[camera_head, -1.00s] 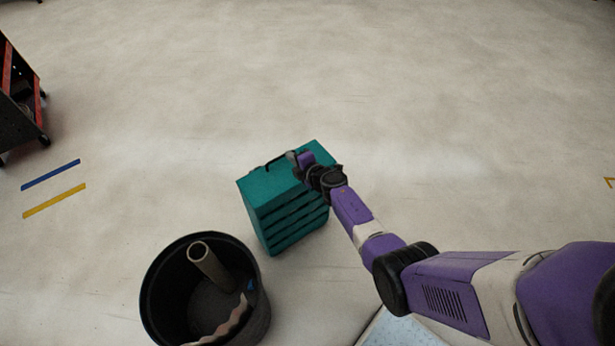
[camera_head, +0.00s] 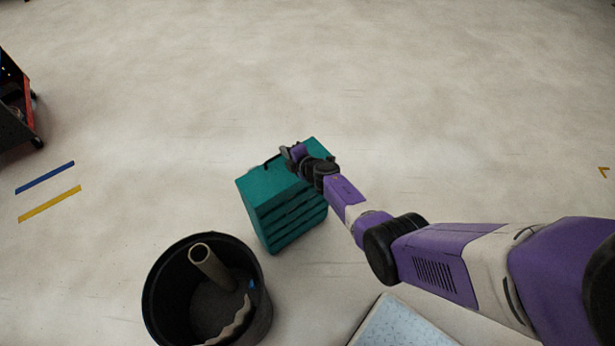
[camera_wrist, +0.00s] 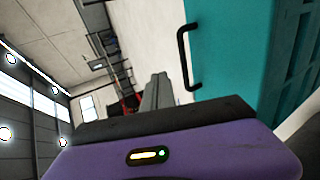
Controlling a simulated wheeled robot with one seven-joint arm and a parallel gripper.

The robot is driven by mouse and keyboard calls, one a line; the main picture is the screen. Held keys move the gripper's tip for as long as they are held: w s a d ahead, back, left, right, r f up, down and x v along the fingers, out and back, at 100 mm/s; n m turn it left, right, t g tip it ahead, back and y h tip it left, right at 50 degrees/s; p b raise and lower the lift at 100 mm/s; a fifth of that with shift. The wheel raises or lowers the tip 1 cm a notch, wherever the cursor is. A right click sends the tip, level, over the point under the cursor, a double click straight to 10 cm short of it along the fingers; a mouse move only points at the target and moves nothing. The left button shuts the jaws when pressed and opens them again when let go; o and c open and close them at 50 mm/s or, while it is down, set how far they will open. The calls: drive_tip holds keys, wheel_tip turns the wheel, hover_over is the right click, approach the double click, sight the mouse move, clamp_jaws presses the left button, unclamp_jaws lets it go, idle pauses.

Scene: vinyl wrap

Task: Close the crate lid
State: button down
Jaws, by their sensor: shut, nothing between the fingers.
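The teal crate (camera_head: 283,216) stands on the floor at the middle of the head view, with ridged sides. Its flat teal top (camera_head: 262,184) looks level and down on the body; I see no raised lid. A black handle on the top is partly hidden behind my gripper (camera_head: 288,156) in the head view. The handle (camera_wrist: 183,58) shows clearly in the wrist view, on the teal face. My gripper (camera_wrist: 156,94) is shut and empty, at the far edge of the top. Its fingers are beside the handle, with a gap between them in the wrist view.
A black bin (camera_head: 160,302) with a cardboard tube (camera_head: 211,268) stands in front and left of the crate. A pale speckled panel (camera_head: 400,325) lies at the bottom. A dark red cart (camera_head: 18,105) is far left. The floor behind the crate is clear.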

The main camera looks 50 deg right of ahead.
sight(279, 156)
drive_tip(key=shift+w+d+f+b, duration=0.2)
drive_tip(key=shift+w+f+b, duration=0.55)
drive_tip(key=shift+b, duration=0.2)
drive_tip(key=shift+w+d+f+b, duration=0.15)
drive_tip(key=shift+w+f+b, duration=0.55)
drive_tip(key=shift+b, duration=0.25)
drive_tip(key=shift+w+d+f+b, duration=0.2)
drive_tip(key=shift+w+f+b, duration=0.55)
drive_tip(key=shift+b, duration=0.2)
drive_tip(key=shift+r, duration=0.1)
drive_tip(key=shift+a+r+p, duration=0.1)
drive_tip(key=shift+r+p, duration=0.35)
wheel_tip(279, 156, up, 13)
drive_tip(key=s+p, duration=0.2)
drive_tip(key=p, duration=1.1)
drive_tip(key=shift+s+a+p, duration=0.3)
drive_tip(key=shift+f, duration=0.1)
